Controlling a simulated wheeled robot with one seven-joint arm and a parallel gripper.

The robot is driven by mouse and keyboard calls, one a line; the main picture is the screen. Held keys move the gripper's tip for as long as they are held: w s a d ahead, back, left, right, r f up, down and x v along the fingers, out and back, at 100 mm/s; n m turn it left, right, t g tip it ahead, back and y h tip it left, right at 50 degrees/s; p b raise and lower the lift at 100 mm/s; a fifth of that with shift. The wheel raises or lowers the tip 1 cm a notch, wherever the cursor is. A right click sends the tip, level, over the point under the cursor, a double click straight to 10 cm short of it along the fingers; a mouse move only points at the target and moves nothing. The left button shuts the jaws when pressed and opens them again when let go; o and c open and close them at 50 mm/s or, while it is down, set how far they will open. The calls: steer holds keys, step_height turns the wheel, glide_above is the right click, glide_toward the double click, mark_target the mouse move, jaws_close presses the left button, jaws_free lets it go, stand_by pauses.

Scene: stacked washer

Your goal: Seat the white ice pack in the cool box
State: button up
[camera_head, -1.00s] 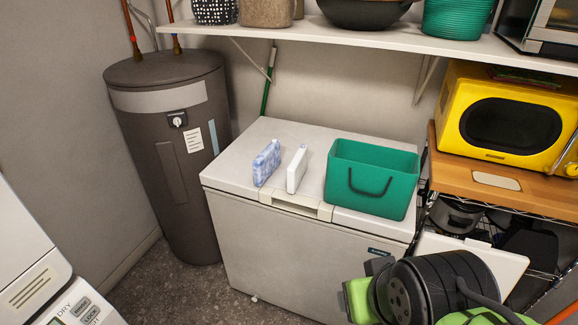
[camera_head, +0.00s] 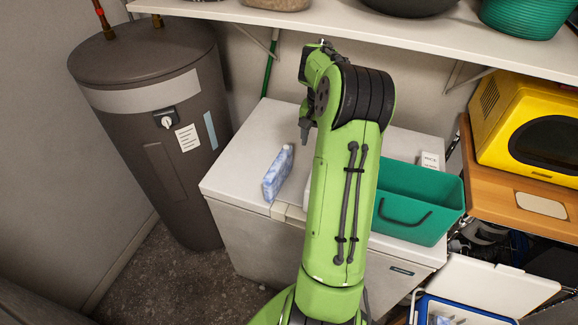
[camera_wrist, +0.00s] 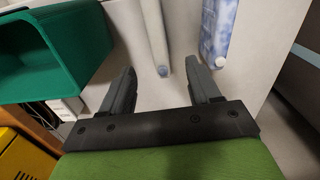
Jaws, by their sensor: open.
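The white ice pack (camera_wrist: 154,35) stands as a narrow white slab on the freezer lid in the wrist view. In the head view my arm hides nearly all of it, leaving a pale sliver (camera_head: 307,194). My gripper (camera_wrist: 162,72) is open and empty; the pack's near end with a small blue cap lies between and just beyond the fingertips. In the head view my gripper (camera_head: 304,134) is above the freezer. An open blue box with a white rim (camera_head: 425,303), apparently the cool box, is at the bottom right, partly cut off. Its white lid (camera_head: 497,287) is beside it.
A blue-patterned pack (camera_head: 278,173) stands left of the white one on the chest freezer (camera_head: 250,225). A teal bin (camera_head: 425,212) stands to the right, with a white carton (camera_head: 430,161) behind it. A shelf (camera_head: 400,42) overhangs the back. A yellow microwave (camera_head: 535,125) is right.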

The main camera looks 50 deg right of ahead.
steer(key=f, duration=1)
steer(key=f+b, duration=0.1)
steer(key=f, duration=0.4)
steer(key=shift+s+f, duration=0.15)
steer(key=shift+s, duration=0.15)
jaws_close()
